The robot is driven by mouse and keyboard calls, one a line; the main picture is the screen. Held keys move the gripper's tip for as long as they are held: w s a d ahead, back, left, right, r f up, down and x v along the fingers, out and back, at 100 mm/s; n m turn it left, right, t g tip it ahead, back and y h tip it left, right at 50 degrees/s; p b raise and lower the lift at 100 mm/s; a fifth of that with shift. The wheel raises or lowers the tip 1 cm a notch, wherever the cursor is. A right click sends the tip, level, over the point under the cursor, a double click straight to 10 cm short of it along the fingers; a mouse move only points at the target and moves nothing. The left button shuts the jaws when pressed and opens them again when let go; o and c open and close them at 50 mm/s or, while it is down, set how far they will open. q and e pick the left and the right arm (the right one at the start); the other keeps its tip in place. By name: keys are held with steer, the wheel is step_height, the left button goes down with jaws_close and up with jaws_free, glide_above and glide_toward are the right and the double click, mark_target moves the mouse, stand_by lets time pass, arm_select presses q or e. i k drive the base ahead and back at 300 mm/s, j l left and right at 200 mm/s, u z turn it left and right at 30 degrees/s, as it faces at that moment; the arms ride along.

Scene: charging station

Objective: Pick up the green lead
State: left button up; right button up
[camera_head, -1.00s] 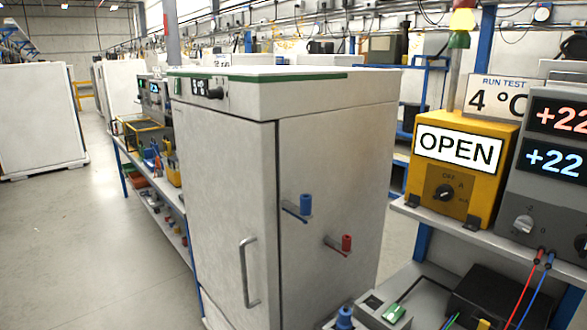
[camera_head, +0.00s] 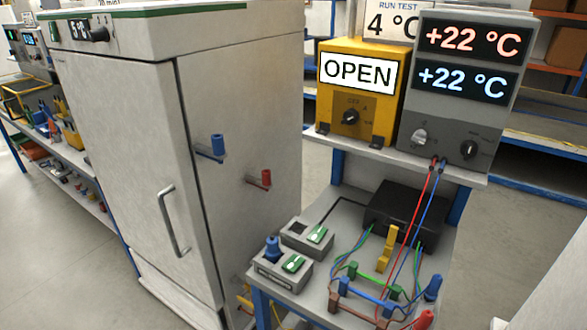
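The green lead (camera_head: 373,280) lies on the bench at the lower right of the head view. It has a green plug (camera_head: 352,269) at its far left end and another green plug (camera_head: 395,292) at its near right end. A blue lead (camera_head: 366,295) and a brown lead (camera_head: 355,313) lie beside it, nearer the front. Neither of my grippers is in view.
A white cabinet (camera_head: 240,90) stands left of the bench. A yellow meter (camera_head: 350,100) reading OPEN and a grey temperature unit (camera_head: 455,90) stand on the shelf. A black box (camera_head: 400,212), a yellow clip (camera_head: 387,245) and hanging red and blue wires crowd the bench.

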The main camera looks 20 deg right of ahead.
mark_target(352, 271)
steer(key=z, duration=1.15)
